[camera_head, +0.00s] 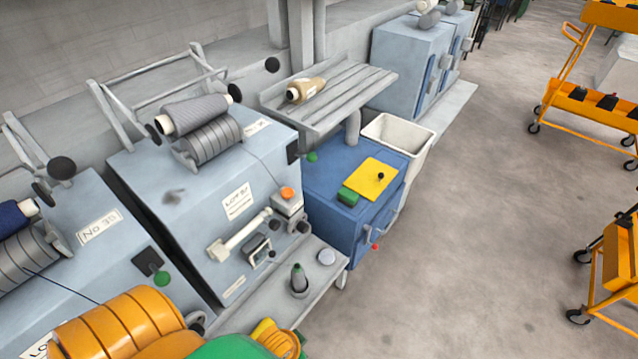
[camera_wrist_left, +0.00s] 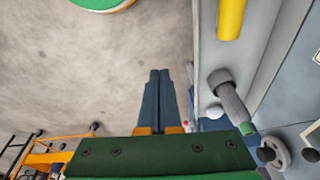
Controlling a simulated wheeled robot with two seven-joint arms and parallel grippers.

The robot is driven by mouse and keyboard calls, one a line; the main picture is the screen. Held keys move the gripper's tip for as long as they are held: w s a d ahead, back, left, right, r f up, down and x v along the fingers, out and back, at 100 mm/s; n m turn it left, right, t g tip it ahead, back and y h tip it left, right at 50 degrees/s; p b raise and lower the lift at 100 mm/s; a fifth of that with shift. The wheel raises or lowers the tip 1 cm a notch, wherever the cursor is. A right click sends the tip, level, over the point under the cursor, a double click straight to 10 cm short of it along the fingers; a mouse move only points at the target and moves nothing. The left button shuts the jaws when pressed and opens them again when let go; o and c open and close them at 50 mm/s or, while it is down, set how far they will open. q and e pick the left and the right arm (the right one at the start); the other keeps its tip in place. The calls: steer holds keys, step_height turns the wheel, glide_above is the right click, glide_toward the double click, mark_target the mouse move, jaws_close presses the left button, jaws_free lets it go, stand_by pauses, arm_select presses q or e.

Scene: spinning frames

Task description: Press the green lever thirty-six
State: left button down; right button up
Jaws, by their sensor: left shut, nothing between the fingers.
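A green knob (camera_head: 162,278) sits on a dark plate at the lower right of the machine labelled No 35 (camera_head: 98,226). A second green knob (camera_head: 312,157) sticks out beside a black plate on the right side of the adjoining machine (camera_head: 228,180); its small upper label is too small to read. My left gripper's green body shows at the bottom of the head view, and its fingers are hidden there. In the left wrist view the left gripper (camera_wrist_left: 160,72) has its dark blue fingers together, empty, above the floor and apart from the machines. My right gripper is not in view.
Orange carts (camera_head: 590,110) stand at right. The floor between is clear.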

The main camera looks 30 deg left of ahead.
arm_select(q)
steer(key=w+a+r+t, duration=0.4)
steer(key=w+r, duration=0.3)
steer(key=r, duration=0.5)
steer(key=w+a+r+t, duration=0.5)
steer(key=w+a+r, duration=0.1)
steer(key=r, duration=0.7)
steer(key=w+a+r+m+t, duration=0.1)
steer(key=w+a+r+t, duration=0.4)
steer(key=w+r, duration=0.4)
step_height(320, 180, up, 4)
steer(key=shift+a+f+h, duration=0.15)
steer(key=shift+a+h, duration=0.15)
steer(key=shift+a, duration=0.2)
steer(key=shift+w, duration=0.15)
